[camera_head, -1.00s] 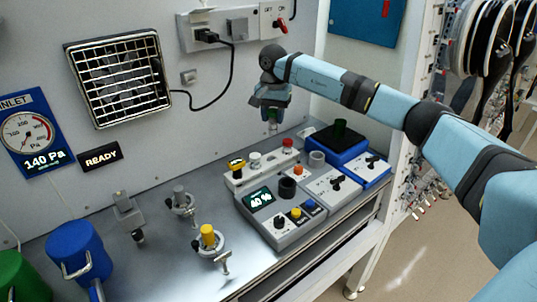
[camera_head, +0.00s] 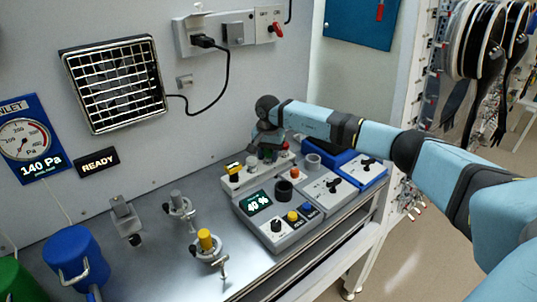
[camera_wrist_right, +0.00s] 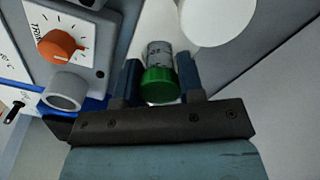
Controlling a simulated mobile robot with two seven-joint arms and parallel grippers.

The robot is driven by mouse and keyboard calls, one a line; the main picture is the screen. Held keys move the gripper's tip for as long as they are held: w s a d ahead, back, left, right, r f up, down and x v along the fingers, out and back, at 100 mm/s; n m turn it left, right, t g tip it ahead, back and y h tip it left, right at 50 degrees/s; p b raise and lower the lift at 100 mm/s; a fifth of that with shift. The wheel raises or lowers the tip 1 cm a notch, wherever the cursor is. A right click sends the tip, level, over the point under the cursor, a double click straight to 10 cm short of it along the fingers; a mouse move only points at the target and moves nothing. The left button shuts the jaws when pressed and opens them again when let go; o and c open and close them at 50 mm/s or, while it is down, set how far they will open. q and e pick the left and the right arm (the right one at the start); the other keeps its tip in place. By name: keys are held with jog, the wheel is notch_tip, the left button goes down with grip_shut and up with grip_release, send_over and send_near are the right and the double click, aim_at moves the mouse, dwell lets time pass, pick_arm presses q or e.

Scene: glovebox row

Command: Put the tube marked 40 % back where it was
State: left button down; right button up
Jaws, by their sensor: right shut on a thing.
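My right gripper (camera_head: 268,152) is low over the pale rack strip (camera_head: 235,185) at the back of the bench. It is shut on a tube with a green cap (camera_wrist_right: 160,85); the grey, marked body (camera_wrist_right: 158,52) shows beyond the cap in the right wrist view. I cannot read a 40 % mark on the tube. In the head view the gripper largely hides the tube, and I cannot tell whether its lower end is seated. A display (camera_head: 258,203) on the grey control unit reads 40 %. My left gripper is not in view.
Yellow (camera_head: 234,168) and red (camera_head: 285,146) tops stand close on the strip. A black ring (camera_head: 283,189) and grey ring (camera_head: 312,161) are nearby. An orange knob (camera_wrist_right: 62,46) and white round thing (camera_wrist_right: 215,18) flank the gripper. Clamps (camera_head: 206,242) stand left.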

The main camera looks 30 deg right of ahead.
jog(key=shift+f, duration=0.2)
jog(key=o, duration=1)
jog(key=shift+r, duration=0.1)
